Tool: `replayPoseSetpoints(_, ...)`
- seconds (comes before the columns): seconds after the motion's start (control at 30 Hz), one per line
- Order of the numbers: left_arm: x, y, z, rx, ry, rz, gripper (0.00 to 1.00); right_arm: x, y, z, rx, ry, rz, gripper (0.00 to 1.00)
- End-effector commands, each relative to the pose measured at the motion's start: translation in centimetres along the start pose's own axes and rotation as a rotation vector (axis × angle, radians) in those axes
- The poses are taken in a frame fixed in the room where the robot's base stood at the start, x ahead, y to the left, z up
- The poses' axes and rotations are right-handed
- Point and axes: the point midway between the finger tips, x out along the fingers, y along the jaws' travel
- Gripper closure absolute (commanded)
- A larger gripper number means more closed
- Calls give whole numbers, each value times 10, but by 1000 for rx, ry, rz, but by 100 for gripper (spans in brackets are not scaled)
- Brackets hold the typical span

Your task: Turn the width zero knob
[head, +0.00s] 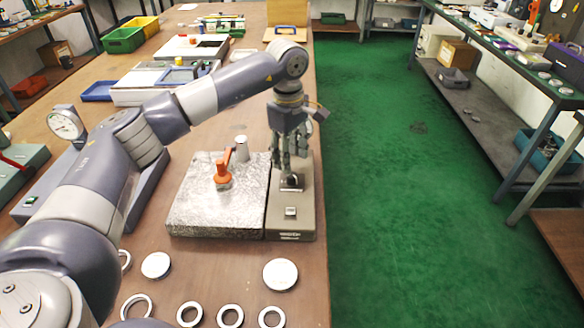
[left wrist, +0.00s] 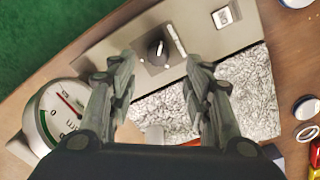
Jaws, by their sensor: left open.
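A black round knob (left wrist: 157,47) is on the top face of a slim grey instrument (left wrist: 245,38). In the head view the knob (head: 292,181) shows just below my left gripper's fingertips. My left gripper (head: 289,163) points down over the instrument (head: 291,226). In the left wrist view my gripper (left wrist: 157,65) has its two fingers wide apart, one on either side of the knob in the picture. Nothing is between the fingers, and contact with the knob cannot be told. The instrument also has a small white-framed window (left wrist: 222,16). My right gripper is not in view.
A speckled stone block (head: 215,205) adjoins the instrument, with an orange-handled part (head: 223,176) and a metal cylinder (head: 241,149) on it. A round dial (left wrist: 62,112) is close beside one finger. Metal rings and discs (head: 280,274) lie in front. Green floor (head: 400,200) is right.

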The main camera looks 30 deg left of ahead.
Motion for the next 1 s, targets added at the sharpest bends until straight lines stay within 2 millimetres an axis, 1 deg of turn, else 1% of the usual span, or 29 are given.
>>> replayPoseSetpoints(0.03,10,-1,0,0,-1,-3,54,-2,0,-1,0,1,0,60)
replayPoseSetpoints(0.1,23,-1,0,0,0,-2,54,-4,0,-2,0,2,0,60)
replayPoseSetpoints(0.2,38,0,0,0,-1,-2,54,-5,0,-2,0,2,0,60)
replayPoseSetpoints(0.3,48,0,0,0,0,0,54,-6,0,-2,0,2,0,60)
replayPoseSetpoints(0.43,56,0,0,1,0,1,54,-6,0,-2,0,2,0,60)
replayPoseSetpoints(0.7,57,0,0,1,0,2,54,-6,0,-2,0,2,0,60)
replayPoseSetpoints(0.73,57,0,0,1,0,2,59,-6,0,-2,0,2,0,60)
replayPoseSetpoints(0.77,57,0,0,1,0,2,66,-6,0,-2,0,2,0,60)
replayPoseSetpoints(0.8,57,0,0,1,0,2,75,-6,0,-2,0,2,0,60)
replayPoseSetpoints(0.87,57,0,0,1,0,2,88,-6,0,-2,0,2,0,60)
replayPoseSetpoints(0.9,57,0,0,1,0,2,98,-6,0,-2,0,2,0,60)
replayPoseSetpoints(1.0,57,0,0,1,0,1,99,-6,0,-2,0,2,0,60)
